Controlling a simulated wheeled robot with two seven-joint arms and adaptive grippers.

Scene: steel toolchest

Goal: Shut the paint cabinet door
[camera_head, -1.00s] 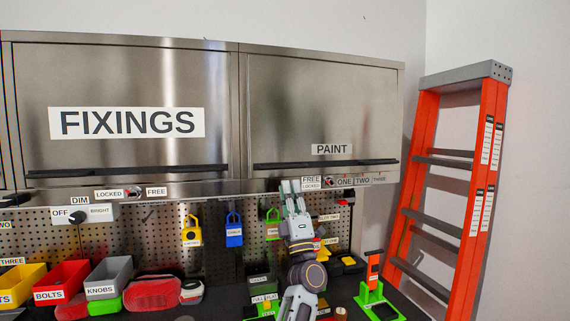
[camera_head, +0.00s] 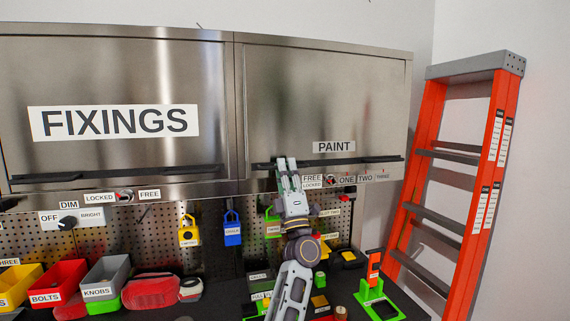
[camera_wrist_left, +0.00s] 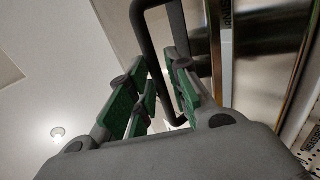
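The steel PAINT cabinet door (camera_head: 300,100) is at the upper right of the toolchest in the head view. It looks nearly flush with the cabinet front; I cannot tell if a small gap is left. Its long black handle (camera_head: 350,161) runs along the lower edge. My left gripper (camera_head: 287,162) points up at the handle's left part, fingers spread. In the left wrist view the handle (camera_wrist_left: 143,30) shows as a dark loop at the green-padded fingertips (camera_wrist_left: 156,62); firm contact cannot be told. My right gripper is out of view.
The FIXINGS door (camera_head: 110,70) is left of the paint door. A FREE/LOCKED switch (camera_head: 329,183) sits below the paint handle. Padlocks, including a blue one (camera_head: 232,232), hang on the pegboard. Bins and tools crowd the bench. An orange ladder (camera_head: 490,170) stands at right.

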